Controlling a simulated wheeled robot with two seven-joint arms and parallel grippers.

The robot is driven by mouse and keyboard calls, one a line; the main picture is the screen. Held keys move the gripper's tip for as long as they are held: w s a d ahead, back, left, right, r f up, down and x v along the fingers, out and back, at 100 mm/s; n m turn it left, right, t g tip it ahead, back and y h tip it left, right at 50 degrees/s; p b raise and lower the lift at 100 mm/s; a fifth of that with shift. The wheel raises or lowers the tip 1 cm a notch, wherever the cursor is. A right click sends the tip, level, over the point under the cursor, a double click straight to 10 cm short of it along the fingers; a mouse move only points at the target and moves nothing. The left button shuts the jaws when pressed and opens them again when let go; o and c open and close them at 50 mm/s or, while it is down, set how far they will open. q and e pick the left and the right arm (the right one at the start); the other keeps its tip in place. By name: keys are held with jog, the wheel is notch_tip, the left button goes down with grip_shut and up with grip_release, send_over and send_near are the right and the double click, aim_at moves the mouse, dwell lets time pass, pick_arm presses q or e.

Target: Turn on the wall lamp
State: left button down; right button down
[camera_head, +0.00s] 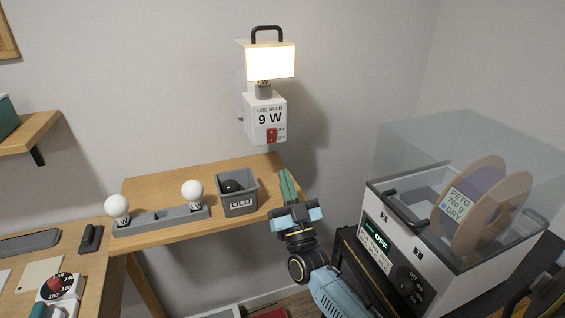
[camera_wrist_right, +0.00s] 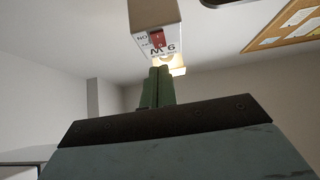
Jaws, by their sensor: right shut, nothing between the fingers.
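The wall lamp (camera_head: 265,118) is a white box on the wall marked "USE BULB 9 W". Its shade (camera_head: 270,61) glows bright, and a bulb base shows below it. A red switch (camera_head: 271,135) sits at the box's lower right, beside OFF and ON labels. In the right wrist view the lamp box (camera_wrist_right: 154,28) and red switch (camera_wrist_right: 157,40) appear upside down beyond my fingertips. My right gripper (camera_head: 287,180) is shut and empty, below the lamp and apart from it, fingers pointing up; its green fingers (camera_wrist_right: 158,75) show in the wrist view. My left gripper is not in view.
A wooden shelf (camera_head: 150,238) below the lamp holds a grey bulb rack (camera_head: 160,221) with two white bulbs and a grey "OLD" bin (camera_head: 237,205) with a dark bulb inside. A filament dryer (camera_head: 420,255) with a clear lid and spool stands at right.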

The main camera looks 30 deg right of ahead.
jog(key=s+f, duration=0.2)
jog(key=f, duration=0.1)
jog(key=s+f+b, duration=0.1)
jog(key=shift+a+f, duration=0.3)
jog(key=shift+a, duration=0.1)
jog(key=s+a+f+n+g+y, duration=0.1)
jog(key=s+a+f+g+y, duration=0.2)
jog(key=f, duration=0.8)
jog(key=s+a+f+n+g+y, duration=0.15)
jog(key=f+g, duration=0.35)
jog(key=f, duration=0.7)
jog(key=s+a+f+n+g+y, duration=0.1)
jog(key=s+f+n+g+y, duration=0.2)
jog(key=f, duration=0.8)
jog(key=s+a+f+g, duration=0.2)
jog(key=s+f+g, duration=0.4)
jog(key=s+f, duration=0.8)
jog(key=s+f+g+h, duration=0.1)
jog(key=s+f+g, duration=0.2)
jog(key=s, duration=0.8)
jog(key=s+f+g+b, duration=0.1)
jog(key=s+f+g, duration=0.3)
jog(key=s, duration=0.8)
jog(key=shift+d+f+g+h, duration=0.3)
jog(key=shift+d+f+h, duration=0.05)
jog(key=shift+d+f, duration=0.1)
